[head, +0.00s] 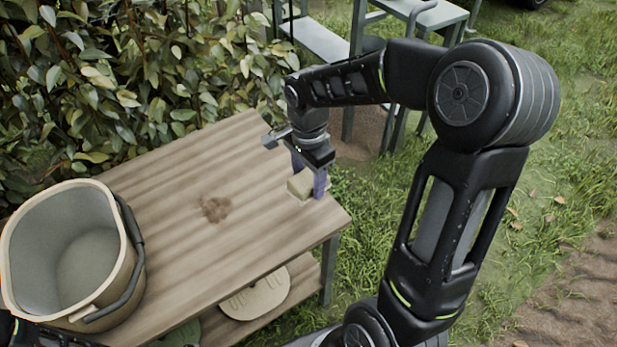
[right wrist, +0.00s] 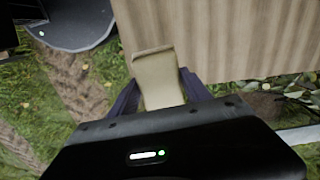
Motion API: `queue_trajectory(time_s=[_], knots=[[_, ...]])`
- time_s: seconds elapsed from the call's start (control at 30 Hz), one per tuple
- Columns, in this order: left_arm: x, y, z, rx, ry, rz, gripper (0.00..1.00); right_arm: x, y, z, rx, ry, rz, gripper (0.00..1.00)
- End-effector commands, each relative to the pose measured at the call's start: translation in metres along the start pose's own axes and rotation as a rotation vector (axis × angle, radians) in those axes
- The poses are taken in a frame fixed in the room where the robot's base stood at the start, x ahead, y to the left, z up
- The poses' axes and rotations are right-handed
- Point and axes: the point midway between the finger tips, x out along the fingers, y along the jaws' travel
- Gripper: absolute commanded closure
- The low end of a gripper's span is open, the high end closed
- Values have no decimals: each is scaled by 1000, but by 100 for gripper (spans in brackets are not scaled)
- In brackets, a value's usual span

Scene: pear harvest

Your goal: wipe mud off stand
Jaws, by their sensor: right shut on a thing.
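The wooden stand (head: 160,185) has a ribbed plank top with a brown mud patch (head: 215,208) near its middle. My right gripper (head: 308,187) is over the right end of the stand, shut on a pale tan block, likely a sponge (head: 299,184). The block also shows between the fingers in the right wrist view (right wrist: 158,80), beside the stand's planks (right wrist: 220,40). The block is to the right of the mud, apart from it. I cannot tell if it touches the stand. My left gripper is not in view; only a bit of dark arm shows at the lower left corner.
A beige bucket (head: 128,262) with a dark handle stands on the left end of the stand. A round tan disc (head: 256,294) lies on the lower shelf. A leafy hedge (head: 130,75) lines the back. A grey-green step ladder (head: 318,42) stands behind my right arm.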

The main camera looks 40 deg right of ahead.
Motion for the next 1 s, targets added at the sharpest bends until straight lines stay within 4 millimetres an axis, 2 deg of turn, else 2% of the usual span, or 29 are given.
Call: queue_trajectory(time_s=[0.17,0.27,0.47,0.6,0.7,0.83,1.0], knots=[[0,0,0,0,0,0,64,-3,-5,2,-37,0,0,77],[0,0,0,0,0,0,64,-10,-17,7,-142,2,-2,77],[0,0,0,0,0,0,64,-39,-64,34,-579,3,-3,77],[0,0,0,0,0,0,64,-66,-98,66,-971,4,-2,77],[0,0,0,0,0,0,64,-83,-116,88,-1216,3,-1,77],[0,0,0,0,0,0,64,-98,-128,108,-1427,2,-1,77],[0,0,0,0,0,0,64,-103,-132,115,-1510,-1,1,77]])
